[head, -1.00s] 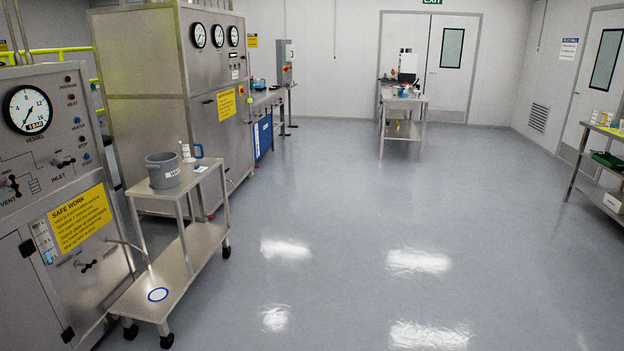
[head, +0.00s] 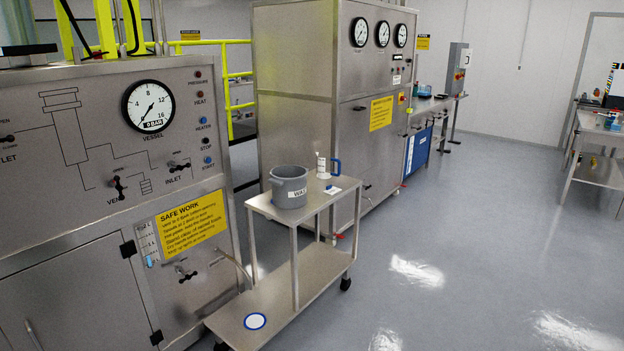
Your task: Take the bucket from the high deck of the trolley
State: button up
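My gripper is not in view.
A control panel with a vessel gauge (head: 148,106) stands close on the left, with valve handles and a thin pipe reaching toward the trolley. A tall steel cabinet (head: 300,110) stands behind the trolley. Open floor (head: 450,230) lies to the right.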

aim_at(289, 182)
jog(key=i+l+u, duration=0.1)
jog(key=i+u, duration=0.25)
jog(key=i, duration=2)
jog(key=i+l+u, duration=0.1)
jog(key=i+u, duration=0.3)
jog(key=i+l+u, duration=0.2)
jog(key=i+u, duration=0.2)
jog(key=u, duration=3)
